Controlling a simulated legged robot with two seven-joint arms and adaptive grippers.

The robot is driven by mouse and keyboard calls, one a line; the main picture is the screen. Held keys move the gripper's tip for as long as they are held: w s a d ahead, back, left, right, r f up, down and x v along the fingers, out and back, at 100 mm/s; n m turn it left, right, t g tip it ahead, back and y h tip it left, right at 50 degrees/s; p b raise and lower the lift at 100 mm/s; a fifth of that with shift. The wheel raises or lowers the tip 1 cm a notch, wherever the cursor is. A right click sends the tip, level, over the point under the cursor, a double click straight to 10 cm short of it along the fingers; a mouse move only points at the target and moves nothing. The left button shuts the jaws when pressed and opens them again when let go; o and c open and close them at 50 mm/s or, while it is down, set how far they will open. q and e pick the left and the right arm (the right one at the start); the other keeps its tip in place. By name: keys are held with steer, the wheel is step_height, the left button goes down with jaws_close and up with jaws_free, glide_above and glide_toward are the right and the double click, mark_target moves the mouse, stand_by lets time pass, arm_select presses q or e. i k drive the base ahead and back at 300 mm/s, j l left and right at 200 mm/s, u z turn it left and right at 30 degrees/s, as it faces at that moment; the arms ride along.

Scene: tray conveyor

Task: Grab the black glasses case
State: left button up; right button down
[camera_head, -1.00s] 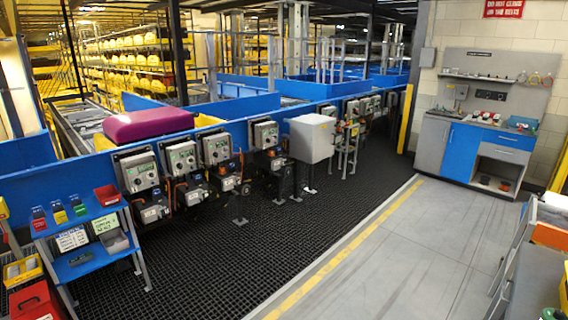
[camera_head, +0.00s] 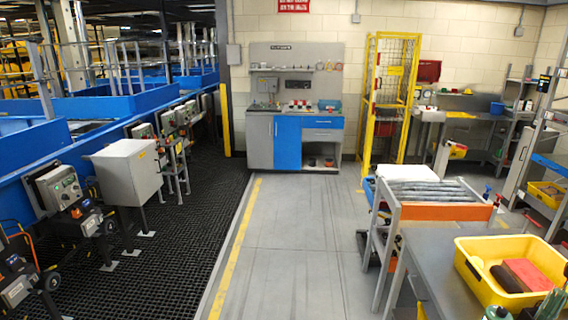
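I cannot make out a black glasses case for certain. A yellow bin (camera_head: 478,284) stands on the grey table at the lower right. Neither of my grippers is in view.
A grey workbench with blue doors (camera_head: 288,142) stands at the far wall, with small items on top. A yellow cage (camera_head: 391,100) is right of it. A roller stand (camera_head: 447,212) is at the right. A conveyor (camera_head: 110,103) with control boxes runs along the left. The grey floor (camera_head: 290,240) between is clear.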

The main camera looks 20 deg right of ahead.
mark_target(505, 279)
steer(key=i+l+z, duration=0.1)
steer(key=i+z, duration=0.15)
steer(key=z, duration=0.2)
steer(key=i+z, duration=0.25)
steer(key=z, duration=0.25)
steer(key=i+z, duration=0.3)
steer(key=z, duration=0.15)
steer(key=i+j+z, duration=0.2)
steer(key=z, duration=0.3)
steer(key=i+j+z, duration=0.2)
steer(key=z, duration=0.25)
